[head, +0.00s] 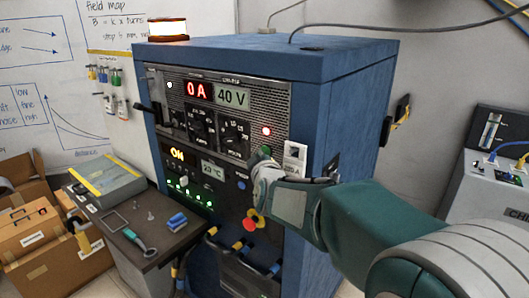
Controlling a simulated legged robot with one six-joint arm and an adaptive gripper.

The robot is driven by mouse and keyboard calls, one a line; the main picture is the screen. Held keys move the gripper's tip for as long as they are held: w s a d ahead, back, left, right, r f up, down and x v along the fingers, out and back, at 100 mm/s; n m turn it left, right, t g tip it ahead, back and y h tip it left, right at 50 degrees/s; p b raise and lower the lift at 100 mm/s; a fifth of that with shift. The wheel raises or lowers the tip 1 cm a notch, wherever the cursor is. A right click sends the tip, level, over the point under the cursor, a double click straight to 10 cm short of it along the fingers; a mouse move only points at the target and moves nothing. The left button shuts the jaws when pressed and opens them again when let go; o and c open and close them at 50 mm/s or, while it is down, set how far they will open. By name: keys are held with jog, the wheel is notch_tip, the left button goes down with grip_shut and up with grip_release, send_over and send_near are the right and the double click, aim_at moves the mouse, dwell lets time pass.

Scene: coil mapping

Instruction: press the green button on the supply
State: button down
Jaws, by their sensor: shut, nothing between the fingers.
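The supply (342,77) is a blue cabinet in the middle of the head view. Its upper front panel shows "0 A" in red and "40 V" in green above two dark dials. A red lamp (266,131) glows at the panel's right side. The green button (266,150) shows just below that lamp, partly hidden by my gripper. My gripper (258,160) is shut and empty, with its tip at or very near the button. I cannot tell whether it touches.
A red knob (249,225) on a yellow base sits below my gripper. A side shelf (150,240) at left holds a magnifier, blue blocks and a grey box. Cardboard boxes (45,235) stand at far left. Grey equipment (490,190) with cables stands at right.

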jog(key=shift+s+a, duration=0.15)
jog(key=shift+s, duration=0.1)
jog(key=s+a, duration=0.1)
jog(key=s, duration=0.1)
jog(key=s+a, duration=0.2)
dwell(0.5)
dwell(0.5)
jog(key=s+d+f+m+g, duration=0.3)
jog(key=s+d, duration=0.3)
jog(key=s, duration=0.4)
jog(key=s+d+f+m+g+h, duration=0.1)
jog(key=s+d+f+m+g, duration=0.2)
jog(key=s, duration=0.8)
jog(key=s+d+f+m+g+h, duration=0.1)
jog(key=s+d+f+m+g, duration=0.2)
jog(key=s+d+m+g, duration=0.2)
jog(key=s+d, duration=0.3)
jog(key=s, duration=0.3)
jog(key=shift+d+f, duration=0.15)
jog(key=shift+d, duration=0.2)
